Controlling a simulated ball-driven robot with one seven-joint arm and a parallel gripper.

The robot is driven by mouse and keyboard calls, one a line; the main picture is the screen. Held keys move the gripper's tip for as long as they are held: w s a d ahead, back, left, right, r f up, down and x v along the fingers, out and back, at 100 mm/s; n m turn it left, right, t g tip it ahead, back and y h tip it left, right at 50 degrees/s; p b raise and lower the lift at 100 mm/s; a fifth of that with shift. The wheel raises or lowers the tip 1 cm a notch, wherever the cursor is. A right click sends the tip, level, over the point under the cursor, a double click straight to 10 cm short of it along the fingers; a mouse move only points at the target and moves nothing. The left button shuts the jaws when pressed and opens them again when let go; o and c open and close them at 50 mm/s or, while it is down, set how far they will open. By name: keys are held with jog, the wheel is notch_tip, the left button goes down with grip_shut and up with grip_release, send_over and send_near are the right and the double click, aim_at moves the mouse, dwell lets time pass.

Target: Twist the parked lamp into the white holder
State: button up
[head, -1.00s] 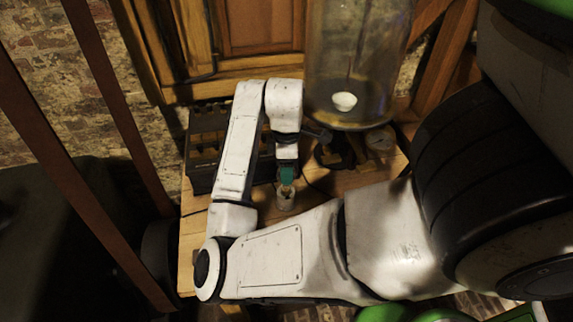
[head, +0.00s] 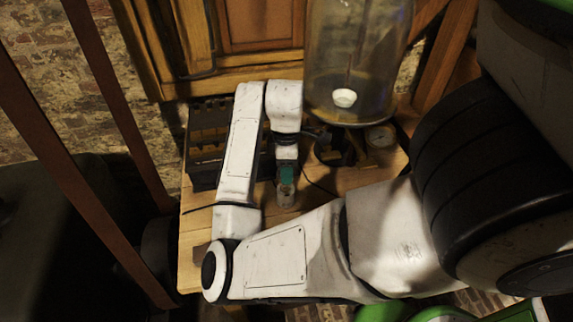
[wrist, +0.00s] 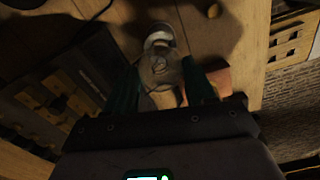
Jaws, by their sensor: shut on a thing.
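My gripper (head: 287,176) has teal fingers and points down over the wooden bench. It is shut on the lamp, a clear glass bulb (wrist: 161,70) that shows between the fingers in the wrist view. The white holder (head: 286,199) stands on the bench directly below my gripper. In the wrist view the holder (wrist: 158,37) shows as a pale ring just beyond the bulb, in line with it. The lamp's base is hidden, so I cannot tell how far it sits in the holder.
A large glass jar (head: 358,60) with a white cup (head: 343,98) inside stands behind and right of my gripper. A dark slotted rack (head: 207,125) stands to the left. The bench (head: 192,225) is bare at its left front.

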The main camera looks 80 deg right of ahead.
jog(key=m, duration=0.3)
jog(key=shift+m, duration=1.7)
jog(key=shift+w+a+m, duration=0.1)
jog(key=shift+m, duration=1.1)
jog(key=m, duration=0.4)
